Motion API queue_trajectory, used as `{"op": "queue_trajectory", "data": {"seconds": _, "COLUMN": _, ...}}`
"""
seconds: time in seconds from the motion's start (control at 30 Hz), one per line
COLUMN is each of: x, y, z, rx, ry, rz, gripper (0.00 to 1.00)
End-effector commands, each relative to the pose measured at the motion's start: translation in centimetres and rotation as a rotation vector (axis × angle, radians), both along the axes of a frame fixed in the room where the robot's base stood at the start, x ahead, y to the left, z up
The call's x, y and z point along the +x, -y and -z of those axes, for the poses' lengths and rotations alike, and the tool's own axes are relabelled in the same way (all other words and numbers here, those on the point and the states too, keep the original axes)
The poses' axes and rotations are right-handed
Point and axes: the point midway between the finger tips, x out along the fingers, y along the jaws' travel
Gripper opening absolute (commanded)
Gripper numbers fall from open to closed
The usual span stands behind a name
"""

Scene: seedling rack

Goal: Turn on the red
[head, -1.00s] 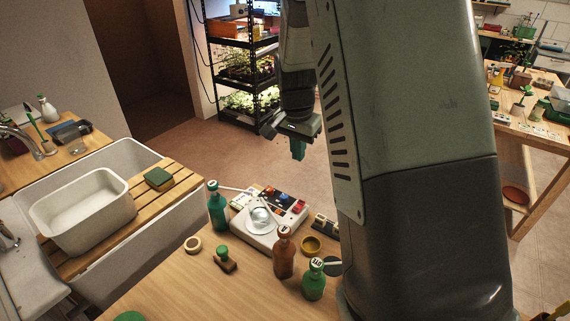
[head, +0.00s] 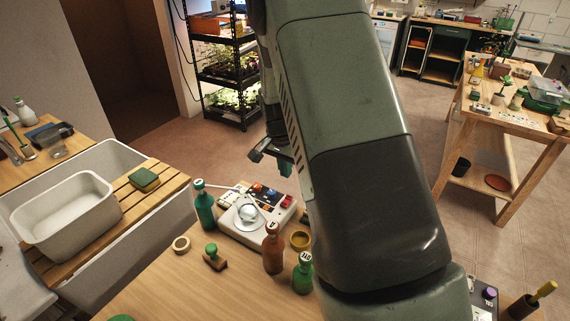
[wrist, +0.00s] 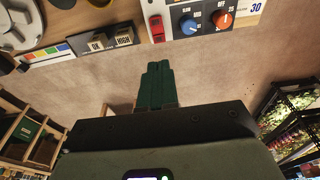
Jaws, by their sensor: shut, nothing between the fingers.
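The white device (head: 231,225) on the wooden bench has a dark control panel. A red switch (head: 287,200) is at the panel's right end; in the wrist view this switch (wrist: 157,28) is at the top, beside a blue knob (wrist: 188,25) and an orange-red knob (wrist: 222,20) marked "OFF". Whether the switch is on or off is not clear. My gripper (head: 284,164) is beyond the device's far side, partly hidden by my arm. In the wrist view its green fingers (wrist: 157,68) are together and empty, pointing toward the switch, apart from it.
A teal bottle (head: 205,208), a brown bottle (head: 273,250) and a green bottle (head: 303,274) stand around the device. A wooden ring (head: 181,244) and a green-knobbed stamp (head: 213,257) lie in front. Labelled blocks (wrist: 110,39) sit near the device. Open floor lies beyond the bench.

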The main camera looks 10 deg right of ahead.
Motion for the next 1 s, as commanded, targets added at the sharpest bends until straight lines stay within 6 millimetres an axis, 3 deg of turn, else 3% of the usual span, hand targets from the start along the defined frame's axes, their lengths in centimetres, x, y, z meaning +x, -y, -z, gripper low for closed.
{"op": "queue_trajectory", "data": {"seconds": 0.2, "x": 0.4, "y": 0.5, "z": 4.9, "rx": 0.0, "ry": -0.004, "rz": -0.001, "gripper": 0.0}}
{"op": "queue_trajectory", "data": {"seconds": 0.43, "x": 0.9, "y": 1.0, "z": 8.3, "rx": 0.0, "ry": -0.001, "rz": 0.0, "gripper": 0.0}}
{"op": "queue_trajectory", "data": {"seconds": 0.63, "x": 1.1, "y": 1.0, "z": 9.4, "rx": 0.0, "ry": 0.0, "rz": 0.0, "gripper": 0.0}}
{"op": "queue_trajectory", "data": {"seconds": 1.0, "x": 1.1, "y": 1.2, "z": 9.6, "rx": 0.006, "ry": -0.006, "rz": 0.001, "gripper": 0.0}}
